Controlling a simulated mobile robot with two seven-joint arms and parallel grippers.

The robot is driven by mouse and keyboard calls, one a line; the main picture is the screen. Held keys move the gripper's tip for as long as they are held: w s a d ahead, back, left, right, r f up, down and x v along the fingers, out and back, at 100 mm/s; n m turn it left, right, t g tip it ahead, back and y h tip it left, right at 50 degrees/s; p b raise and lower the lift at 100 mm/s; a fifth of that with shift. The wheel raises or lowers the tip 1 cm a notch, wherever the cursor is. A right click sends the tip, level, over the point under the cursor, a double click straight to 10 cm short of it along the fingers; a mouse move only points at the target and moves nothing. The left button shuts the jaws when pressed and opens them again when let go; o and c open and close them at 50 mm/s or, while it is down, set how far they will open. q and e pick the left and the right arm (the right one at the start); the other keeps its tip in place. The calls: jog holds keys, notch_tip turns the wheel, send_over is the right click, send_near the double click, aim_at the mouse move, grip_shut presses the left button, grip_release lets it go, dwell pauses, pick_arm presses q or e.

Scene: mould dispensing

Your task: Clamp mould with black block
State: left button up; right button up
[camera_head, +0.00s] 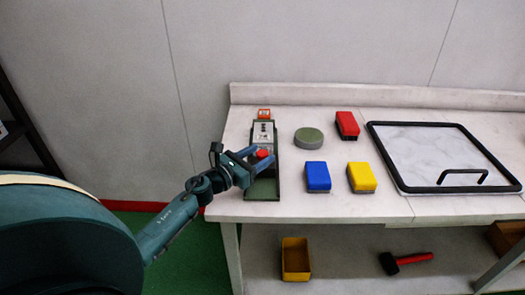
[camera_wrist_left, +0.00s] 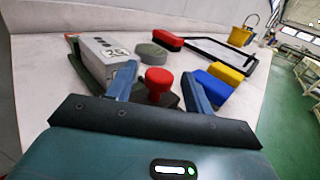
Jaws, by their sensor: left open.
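A narrow dark green fixture (camera_head: 264,188) lies on the left part of the bench. It holds a grey block (camera_head: 262,133), with a red round knob (camera_head: 262,153) near it and an orange-red piece (camera_head: 264,114) at the far end. My left gripper (camera_head: 262,158) is open at the knob. In the left wrist view its blue fingers (camera_wrist_left: 159,80) stand on either side of the red knob (camera_wrist_left: 157,78); contact cannot be told. I cannot pick out a separate black block or a clear mould. My right gripper is not in view.
To the right stand a grey-green round piece (camera_head: 308,138) and red (camera_head: 347,125), blue (camera_head: 317,177) and yellow (camera_head: 361,177) blocks. A black-framed panel (camera_head: 376,147) lies further right. A yellow bin (camera_head: 296,259) and a hammer (camera_head: 405,260) are on the lower shelf.

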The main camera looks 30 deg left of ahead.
pick_arm(q)
jog(key=shift+x, duration=0.95)
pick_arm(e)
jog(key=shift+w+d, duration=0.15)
pick_arm(q)
jog(key=c, duration=0.9)
grip_shut()
